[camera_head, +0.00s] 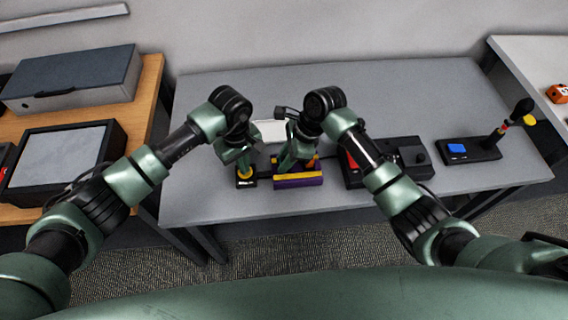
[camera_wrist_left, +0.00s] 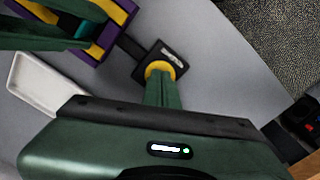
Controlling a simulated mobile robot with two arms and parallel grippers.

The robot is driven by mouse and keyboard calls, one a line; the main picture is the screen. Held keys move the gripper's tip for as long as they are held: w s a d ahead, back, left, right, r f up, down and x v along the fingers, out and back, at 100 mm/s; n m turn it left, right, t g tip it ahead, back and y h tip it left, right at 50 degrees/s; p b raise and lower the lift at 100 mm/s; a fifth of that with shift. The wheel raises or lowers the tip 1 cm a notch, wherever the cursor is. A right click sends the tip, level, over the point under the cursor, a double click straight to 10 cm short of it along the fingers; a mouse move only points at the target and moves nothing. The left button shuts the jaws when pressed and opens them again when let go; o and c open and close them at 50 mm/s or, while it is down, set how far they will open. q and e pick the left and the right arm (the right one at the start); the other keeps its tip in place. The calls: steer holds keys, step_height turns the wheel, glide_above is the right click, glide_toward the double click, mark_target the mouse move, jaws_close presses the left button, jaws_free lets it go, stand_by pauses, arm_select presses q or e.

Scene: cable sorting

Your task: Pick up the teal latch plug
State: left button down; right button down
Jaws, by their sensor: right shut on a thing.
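The teal latch plug (camera_wrist_left: 85,30) shows in part at the top left of the left wrist view, inside a purple and yellow holder (camera_wrist_left: 122,8). In the head view the holder (camera_head: 298,182) lies near the table's front edge. My right gripper (camera_head: 290,164) reaches down into the holder and is shut on the teal plug, which its fingers mostly hide. My left gripper (camera_wrist_left: 162,78) points down at a yellow round piece (camera_wrist_left: 160,66) on a small black base (camera_wrist_left: 175,54), left of the holder. Its fingers look close together; whether they grip the yellow piece is unclear.
A white tray (camera_wrist_left: 40,85) lies behind the grippers. A black device (camera_head: 405,155) stands right of the holder. Further right is a black base with a blue patch (camera_head: 456,148) and an upright stick. The grey table (camera_head: 205,205) is clear at its front left.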

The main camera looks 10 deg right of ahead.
step_height(320, 180, up, 10)
stand_by(0.6)
arm_select(q)
step_height(320, 180, up, 9)
stand_by(1.4)
stand_by(0.4)
